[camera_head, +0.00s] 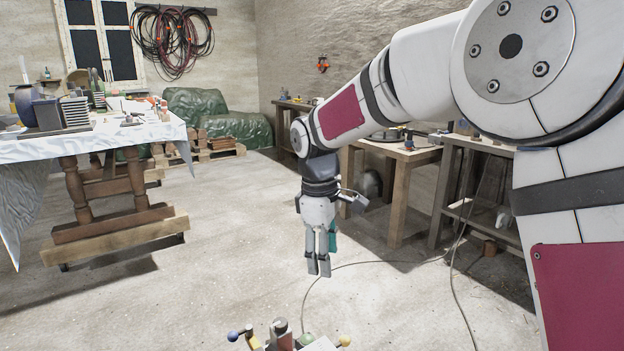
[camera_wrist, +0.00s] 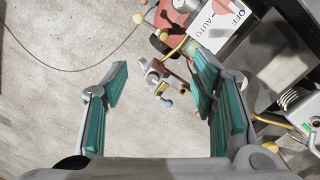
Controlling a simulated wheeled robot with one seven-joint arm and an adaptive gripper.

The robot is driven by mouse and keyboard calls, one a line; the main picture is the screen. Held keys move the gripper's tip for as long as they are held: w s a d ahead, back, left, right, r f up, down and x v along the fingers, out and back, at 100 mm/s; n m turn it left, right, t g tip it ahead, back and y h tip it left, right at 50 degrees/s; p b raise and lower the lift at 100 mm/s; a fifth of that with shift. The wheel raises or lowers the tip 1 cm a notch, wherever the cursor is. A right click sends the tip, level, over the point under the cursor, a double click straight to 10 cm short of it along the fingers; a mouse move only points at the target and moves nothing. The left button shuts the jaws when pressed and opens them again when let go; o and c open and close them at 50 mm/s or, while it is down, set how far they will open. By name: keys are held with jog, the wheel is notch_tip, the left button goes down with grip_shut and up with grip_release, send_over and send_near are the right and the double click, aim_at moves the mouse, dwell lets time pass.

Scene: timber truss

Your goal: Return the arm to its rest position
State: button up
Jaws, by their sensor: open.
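My arm reaches across the head view from the right, bent at the elbow. My gripper (camera_head: 319,264) hangs pointing down over the bare floor, left of the workbenches. In the wrist view my gripper (camera_wrist: 160,82) has its two teal-padded fingers spread wide apart. Nothing is held between them. A small fixture with coloured ball knobs (camera_wrist: 157,72) shows between the fingers in the wrist view, farther off than the fingertips. No timber truss can be made out.
A table with a white cloth (camera_head: 110,138) stands at the left. Wooden benches (camera_head: 400,156) line the right wall. A green tarp (camera_head: 215,118) covers something at the back. A cable (camera_head: 380,263) runs across the floor. A panel marked OFF and AUTO (camera_wrist: 216,22) shows in the wrist view.

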jog(key=s+d+r+m, duration=0.3)
jog(key=s+d+r, duration=0.25)
jog(key=s, duration=0.45)
jog(key=s+d+r+m, duration=0.4)
jog(key=s+d, duration=0.3)
jog(key=s, duration=0.3)
jog(key=s+d+f+m+y, duration=0.1)
jog(key=s+d+f+m, duration=0.15)
jog(key=s, duration=0.75)
jog(key=s+d+f+m, duration=0.1)
jog(key=s+f+m, duration=0.25)
jog(key=s, duration=0.65)
notch_tip(320, 180, up, 29)
jog(key=t+p, duration=0.3)
jog(key=p, duration=2.4)
jog(key=shift+w+d+r+t, duration=0.2)
jog(key=shift+w+d+t, duration=0.05)
jog(key=shift+d+t, duration=0.15)
jog(key=shift+a, duration=0.1)
